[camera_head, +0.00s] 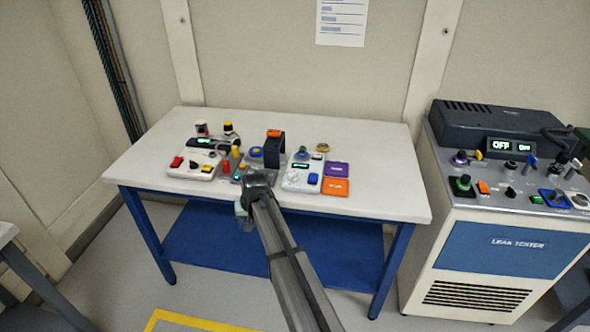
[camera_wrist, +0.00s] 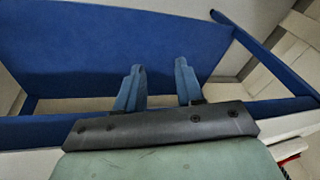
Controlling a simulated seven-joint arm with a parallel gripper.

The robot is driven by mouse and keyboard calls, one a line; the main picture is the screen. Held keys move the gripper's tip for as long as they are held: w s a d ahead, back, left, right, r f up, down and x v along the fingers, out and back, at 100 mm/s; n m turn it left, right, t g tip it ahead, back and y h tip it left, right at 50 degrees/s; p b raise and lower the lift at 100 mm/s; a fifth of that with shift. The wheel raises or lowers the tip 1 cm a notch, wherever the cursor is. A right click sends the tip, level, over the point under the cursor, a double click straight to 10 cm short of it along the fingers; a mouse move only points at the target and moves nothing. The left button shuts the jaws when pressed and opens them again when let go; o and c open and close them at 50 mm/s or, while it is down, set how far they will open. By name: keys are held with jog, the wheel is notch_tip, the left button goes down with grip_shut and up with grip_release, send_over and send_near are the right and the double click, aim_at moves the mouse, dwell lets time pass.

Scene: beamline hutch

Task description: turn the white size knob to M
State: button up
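I cannot make out for certain which control is the white size knob, and no M mark is legible. A small pale round control (camera_head: 580,200) shows at the right of the leak tester's sloped panel, and another pale knob-like part (camera_head: 575,164) stands above it. My gripper (camera_head: 243,212) is at the front edge of the table, far left of the leak tester. In the wrist view my gripper (camera_wrist: 160,88) has its two blue fingers apart with nothing between them. That view shows the blue lower shelf (camera_wrist: 80,45) and no knob.
The white table (camera_head: 375,175) carries several control boxes, including a white box with a blue button (camera_head: 313,179) and one with a red button (camera_head: 177,162). Purple (camera_head: 337,169) and orange (camera_head: 336,187) plates lie beside them. The leak tester (camera_head: 500,248) stands right. The table's right end is clear.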

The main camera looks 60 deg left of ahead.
jog(key=s+a+r+y, duration=0.1)
jog(key=s+a+r, duration=0.25)
jog(key=r, duration=0.25)
jog(key=s+a+r+m+g+y, duration=0.1)
jog(key=s+a+r, duration=0.25)
jog(key=r, duration=0.35)
jog(key=s+a+r+y, duration=0.1)
jog(key=s+a+r, duration=0.25)
jog(key=r, duration=0.25)
notch_tip(320, 180, up, 7)
jog(key=m+t+h, duration=0.2)
jog(key=m+h, duration=0.4)
jog(key=m, duration=0.5)
send_over(295, 172)
notch_tip(295, 172, down, 12)
jog(key=shift+f, duration=0.25)
jog(key=shift+c, duration=0.4)
grip_shut()
